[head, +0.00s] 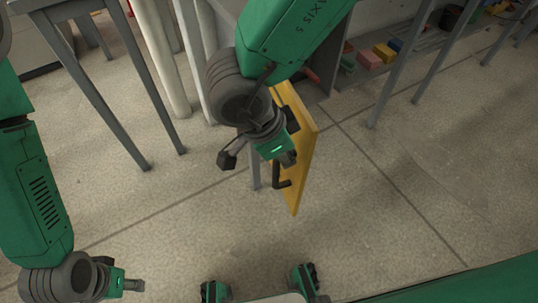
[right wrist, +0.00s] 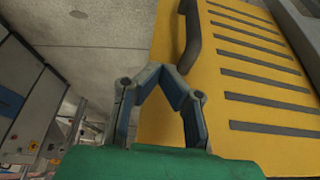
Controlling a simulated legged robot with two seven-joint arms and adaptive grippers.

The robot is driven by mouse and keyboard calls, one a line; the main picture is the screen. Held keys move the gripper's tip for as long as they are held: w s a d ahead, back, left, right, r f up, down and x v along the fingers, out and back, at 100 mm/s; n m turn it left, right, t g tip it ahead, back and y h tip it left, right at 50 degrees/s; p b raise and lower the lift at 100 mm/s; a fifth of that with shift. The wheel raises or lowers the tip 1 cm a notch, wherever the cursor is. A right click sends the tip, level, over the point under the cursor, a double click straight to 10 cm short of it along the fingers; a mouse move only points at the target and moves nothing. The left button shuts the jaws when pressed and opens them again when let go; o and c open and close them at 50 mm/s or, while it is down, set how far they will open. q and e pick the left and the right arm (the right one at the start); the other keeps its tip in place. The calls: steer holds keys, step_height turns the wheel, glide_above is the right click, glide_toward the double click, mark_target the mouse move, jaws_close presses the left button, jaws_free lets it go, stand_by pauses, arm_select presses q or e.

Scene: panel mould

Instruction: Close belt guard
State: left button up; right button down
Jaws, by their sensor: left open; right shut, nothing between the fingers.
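The yellow belt guard (head: 303,150) stands upright and swung out from the grey frame in the head view, seen nearly edge-on. A dark handle (head: 283,182) sticks out from its left face. In the right wrist view the guard (right wrist: 250,75) fills the right side with dark slots, and its handle (right wrist: 192,38) is near the top. My right gripper (head: 262,156) is left of the guard; its fingers (right wrist: 164,70) are shut and empty, just left of and below the handle. Contact is not clear. My left gripper (head: 130,285) is open at the lower left, far from the guard.
Grey table legs (head: 105,110) stand at the upper left and more legs (head: 400,65) at the upper right. Pale upright posts (head: 165,60) stand behind my right arm. Coloured blocks (head: 370,59) sit on a low shelf at the back. The floor (head: 410,200) right of the guard is clear.

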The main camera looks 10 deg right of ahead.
steer(key=shift+w+d, duration=0.1)
steer(key=shift+d, duration=0.8)
steer(key=shift+a, duration=0.1)
